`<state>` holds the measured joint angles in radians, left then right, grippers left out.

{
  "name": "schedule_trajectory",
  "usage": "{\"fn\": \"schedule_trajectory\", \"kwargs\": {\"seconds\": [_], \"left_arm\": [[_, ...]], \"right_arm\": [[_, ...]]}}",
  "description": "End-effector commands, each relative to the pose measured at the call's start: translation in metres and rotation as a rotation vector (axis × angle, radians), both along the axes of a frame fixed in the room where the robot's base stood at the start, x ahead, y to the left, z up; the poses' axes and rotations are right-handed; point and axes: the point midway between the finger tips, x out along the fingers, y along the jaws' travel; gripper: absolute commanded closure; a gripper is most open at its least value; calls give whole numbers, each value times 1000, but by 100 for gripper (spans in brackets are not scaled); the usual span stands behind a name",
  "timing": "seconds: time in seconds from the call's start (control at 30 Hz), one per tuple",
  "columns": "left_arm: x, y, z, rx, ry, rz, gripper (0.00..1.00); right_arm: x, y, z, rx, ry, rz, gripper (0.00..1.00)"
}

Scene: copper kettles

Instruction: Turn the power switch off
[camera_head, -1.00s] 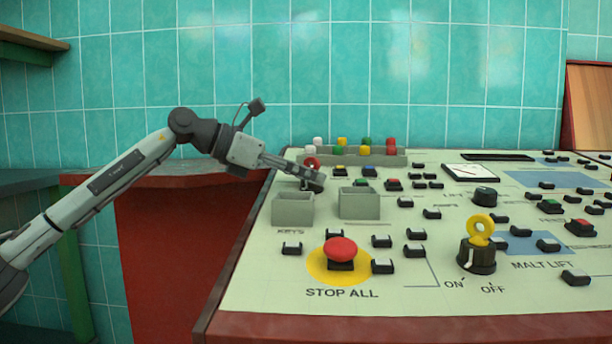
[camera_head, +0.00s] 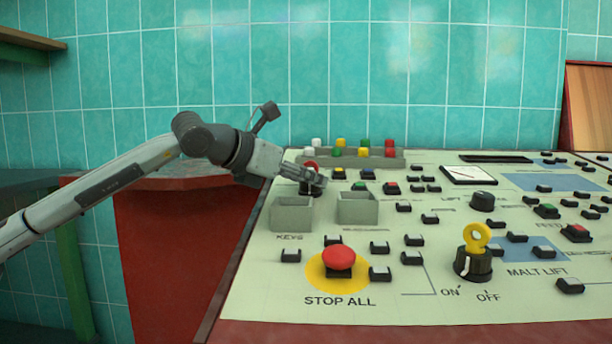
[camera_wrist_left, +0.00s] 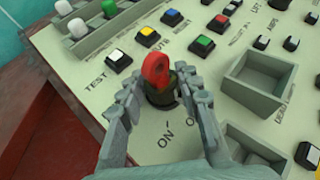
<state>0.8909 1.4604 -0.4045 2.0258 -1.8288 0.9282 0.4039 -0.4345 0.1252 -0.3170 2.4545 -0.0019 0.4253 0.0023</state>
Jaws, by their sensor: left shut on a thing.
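A black rotary switch (camera_wrist_left: 161,98) with a red key (camera_wrist_left: 155,69) stands upright on the panel, with ON and a partly hidden second label in front of it. In the head view the left gripper (camera_head: 309,183) is at the panel's far left, and the red key (camera_head: 311,165) shows just behind the fingers. The fingers and wrist hide much of the switch body. The right gripper is not in view.
Two grey open boxes (camera_head: 357,222) (camera_head: 291,227) stand close in front of the switch. A grey rack (camera_head: 370,161) of coloured caps lies behind it. The red STOP ALL button (camera_head: 338,258) and a yellow-key switch (camera_head: 473,262) are nearer the front. Several push buttons cover the panel.

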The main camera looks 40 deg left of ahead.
Motion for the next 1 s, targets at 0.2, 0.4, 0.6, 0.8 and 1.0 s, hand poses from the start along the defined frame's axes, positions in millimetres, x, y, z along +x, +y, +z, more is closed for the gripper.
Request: {"fn": "schedule_trajectory", "kwargs": {"seconds": [0.2,0.4,0.6,0.8,1.0], "left_arm": [[-1,-1,-2,0,5,25,96],[0,-1,-2,1,6,33,96],[0,-1,-2,1,6,33,96],[0,-1,-2,0,5,33,52],[0,0,-1,0,3,33,45]], "right_arm": [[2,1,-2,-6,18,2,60],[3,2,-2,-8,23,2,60],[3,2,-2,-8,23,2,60],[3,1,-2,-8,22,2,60],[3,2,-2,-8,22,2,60]]}}
